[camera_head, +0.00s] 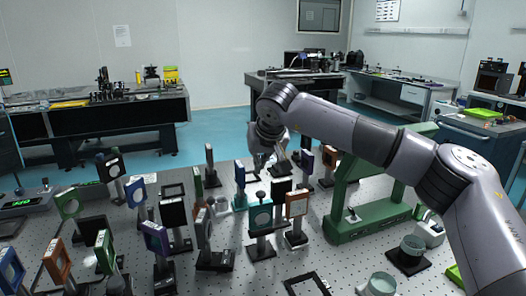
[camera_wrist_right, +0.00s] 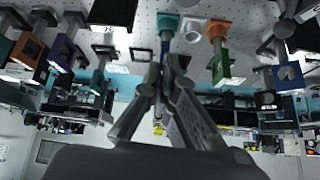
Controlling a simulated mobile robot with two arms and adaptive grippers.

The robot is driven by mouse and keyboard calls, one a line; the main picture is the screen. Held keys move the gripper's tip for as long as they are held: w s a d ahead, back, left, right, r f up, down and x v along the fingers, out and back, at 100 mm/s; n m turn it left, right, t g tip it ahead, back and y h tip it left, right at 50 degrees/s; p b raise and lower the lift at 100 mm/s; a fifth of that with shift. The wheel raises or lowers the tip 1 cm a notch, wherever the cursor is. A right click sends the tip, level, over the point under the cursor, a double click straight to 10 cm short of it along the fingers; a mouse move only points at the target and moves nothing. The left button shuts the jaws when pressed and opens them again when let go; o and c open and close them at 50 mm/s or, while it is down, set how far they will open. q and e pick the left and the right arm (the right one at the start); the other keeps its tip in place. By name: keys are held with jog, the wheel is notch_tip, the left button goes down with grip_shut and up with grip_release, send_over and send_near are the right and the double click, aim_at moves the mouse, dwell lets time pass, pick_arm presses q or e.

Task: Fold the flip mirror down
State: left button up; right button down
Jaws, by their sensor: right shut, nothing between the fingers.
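Several upright optic mounts stand on the perforated optical table (camera_head: 335,262). I cannot tell for sure which one is the flip mirror. The right gripper is low among the mounts near the middle of the table. In the wrist view, which is upside down, its fingers (camera_wrist_right: 169,62) are together and empty. A teal base with a thin blue post (camera_wrist_right: 166,44) shows just beyond the fingertips; contact is unclear. My left gripper is not in view.
A large green bracket (camera_head: 345,205) stands right, under my right arm.

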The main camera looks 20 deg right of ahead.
jog(key=s+f, duration=0.2)
jog(key=f, duration=0.1)
jog(key=shift+s+a+p, duration=0.2)
jog(key=shift+p, duration=0.15)
jog(key=shift+f, duration=0.1)
